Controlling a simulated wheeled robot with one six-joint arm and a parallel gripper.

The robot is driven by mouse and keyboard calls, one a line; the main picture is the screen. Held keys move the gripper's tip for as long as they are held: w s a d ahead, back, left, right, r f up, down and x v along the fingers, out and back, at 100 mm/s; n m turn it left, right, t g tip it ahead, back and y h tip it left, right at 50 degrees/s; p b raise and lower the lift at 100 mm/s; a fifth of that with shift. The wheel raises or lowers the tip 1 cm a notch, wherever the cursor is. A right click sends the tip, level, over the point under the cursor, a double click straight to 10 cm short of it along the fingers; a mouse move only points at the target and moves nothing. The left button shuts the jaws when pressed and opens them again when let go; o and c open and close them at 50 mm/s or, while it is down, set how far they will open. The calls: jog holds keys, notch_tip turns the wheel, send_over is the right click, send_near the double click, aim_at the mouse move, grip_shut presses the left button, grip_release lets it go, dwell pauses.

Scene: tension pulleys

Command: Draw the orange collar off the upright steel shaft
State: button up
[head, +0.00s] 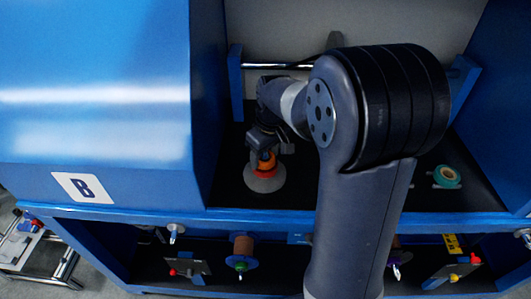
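The orange collar (264,166) shows in the head view, low in the dark bay left of my arm. It sits just above a round grey base (266,182) that has an orange-red ring at its top. My gripper (267,155) points down directly over the collar, its dark body covering the collar's upper side. I cannot tell whether the fingers are closed on the collar or only around it. The upright steel shaft cannot be made out; my gripper and the collar hide where it would show.
A blue housing marked B (83,187) stands close on the left. A horizontal steel rod (285,66) crosses behind. A green-and-tan roller (446,176) lies at the right. A blue front rail (250,219) runs above a lower shelf with a brown spool (242,248) and small knobs.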

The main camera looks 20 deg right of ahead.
jog(key=c, duration=0.6)
jog(key=shift+r, duration=0.2)
jog(key=shift+r+p, duration=0.25)
jog(key=shift+p, duration=0.1)
jog(key=shift+r+p, duration=1.15)
jog(key=shift+r, duration=0.25)
jog(key=shift+r+p, duration=1.15)
jog(key=shift+r, duration=0.25)
jog(key=shift+r+p, duration=1.7)
jog(key=shift+r, duration=0.35)
